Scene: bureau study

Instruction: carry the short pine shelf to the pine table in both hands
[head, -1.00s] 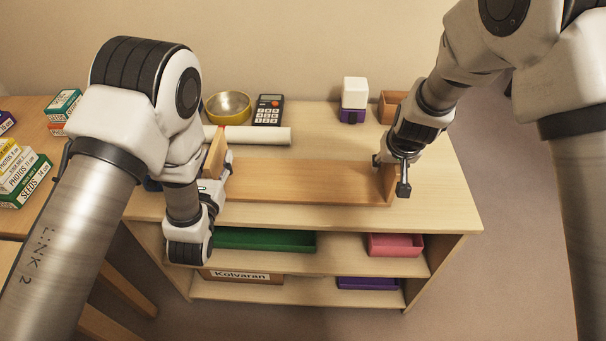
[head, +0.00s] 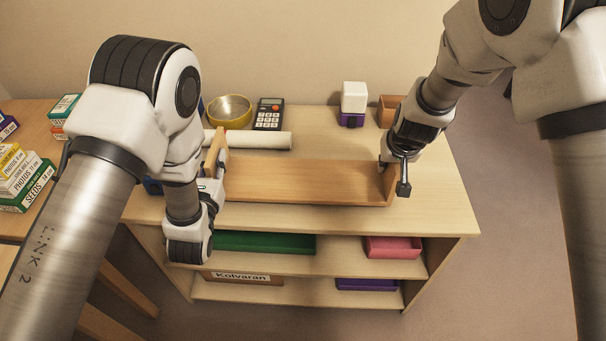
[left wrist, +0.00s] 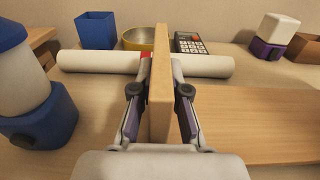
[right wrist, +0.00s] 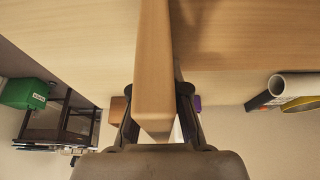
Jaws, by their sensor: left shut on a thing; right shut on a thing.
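The short pine shelf (head: 305,180) is a long board with an upright panel at each end. It lies level across the top of a pale wooden unit; I cannot tell if it touches the top. My left gripper (head: 217,165) is shut on its left end panel, which stands between the fingers in the left wrist view (left wrist: 160,85). My right gripper (head: 388,165) is shut on its right end panel, also between the fingers in the right wrist view (right wrist: 154,70). A wooden table (head: 28,130) shows at the left edge; I cannot tell whether it is the pine table.
Behind the shelf are a white roll (head: 260,139), yellow bowl (head: 229,110), calculator (head: 269,113), white-and-purple container (head: 353,98) and brown box (head: 391,108). Boxes (head: 30,185) stand on the left table. Floor is clear at right.

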